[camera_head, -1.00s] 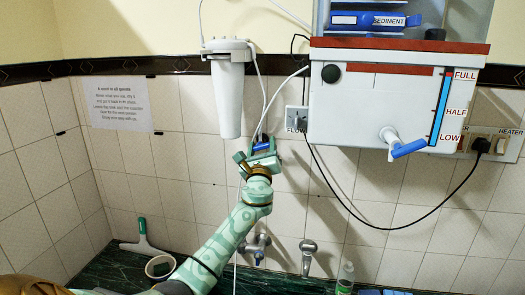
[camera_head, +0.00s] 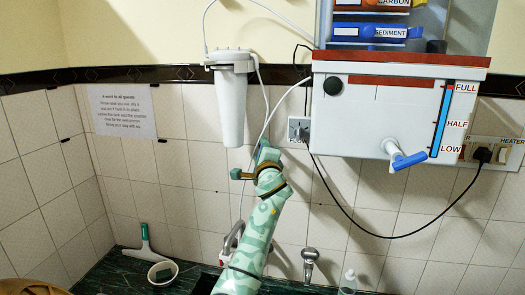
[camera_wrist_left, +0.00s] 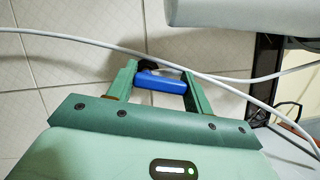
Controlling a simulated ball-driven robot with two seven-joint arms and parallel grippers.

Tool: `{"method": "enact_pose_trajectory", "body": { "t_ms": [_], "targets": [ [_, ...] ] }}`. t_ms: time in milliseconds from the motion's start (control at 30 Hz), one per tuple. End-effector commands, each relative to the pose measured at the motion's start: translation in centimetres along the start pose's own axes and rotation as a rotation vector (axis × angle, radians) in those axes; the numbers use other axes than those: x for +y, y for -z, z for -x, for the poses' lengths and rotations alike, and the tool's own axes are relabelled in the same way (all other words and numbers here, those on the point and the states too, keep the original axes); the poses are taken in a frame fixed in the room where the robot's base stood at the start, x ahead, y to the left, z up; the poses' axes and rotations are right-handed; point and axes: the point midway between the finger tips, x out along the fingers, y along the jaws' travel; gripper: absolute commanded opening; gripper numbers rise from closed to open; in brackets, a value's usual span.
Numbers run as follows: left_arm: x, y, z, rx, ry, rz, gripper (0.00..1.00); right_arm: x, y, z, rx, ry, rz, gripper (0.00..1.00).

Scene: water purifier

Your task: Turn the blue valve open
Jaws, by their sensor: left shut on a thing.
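The blue valve handle (camera_wrist_left: 160,84) is a small blue bar in the left wrist view. It lies between the two green fingers of my left gripper (camera_wrist_left: 160,88), which is shut on it. In the head view my left gripper (camera_head: 265,155) is at the wall, below and right of the white filter canister. There the gripper and wrist mostly hide the valve. A white tube (camera_wrist_left: 100,46) passes close by the fingers in the wrist view. My right gripper is not in view.
The white filter canister (camera_head: 231,105) hangs just up and left of my gripper. The white purifier tank (camera_head: 375,110) with a blue-handled tap (camera_head: 408,160) is to the right. A black cable (camera_head: 385,234) hangs below it. A wall tap (camera_head: 309,257) is lower down.

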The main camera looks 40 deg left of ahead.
Motion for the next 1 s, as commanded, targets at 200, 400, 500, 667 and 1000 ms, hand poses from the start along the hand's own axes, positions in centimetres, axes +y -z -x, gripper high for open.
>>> {"method": "enact_pose_trajectory", "body": {
  "t_ms": [200, 400, 500, 667, 1000],
  "targets": [
    [-0.1, -0.2, -0.1, 0.001, -0.062, 0.141, 0.28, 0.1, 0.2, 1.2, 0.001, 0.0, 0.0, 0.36],
    [0.1, -0.3, -0.1, 0.0, -0.098, 0.225, 0.28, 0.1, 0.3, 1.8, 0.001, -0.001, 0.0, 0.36],
    [0.1, -0.4, -0.1, 0.0, -0.108, 0.251, 0.28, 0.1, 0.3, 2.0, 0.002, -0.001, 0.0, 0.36],
    [0.2, -0.4, -0.2, 0.0, -0.117, 0.272, 0.28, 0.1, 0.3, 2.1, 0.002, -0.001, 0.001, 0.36],
    [0.3, -0.4, -0.2, 0.0, -0.12, 0.279, 0.28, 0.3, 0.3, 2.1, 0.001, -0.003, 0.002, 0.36]
  ]
}}
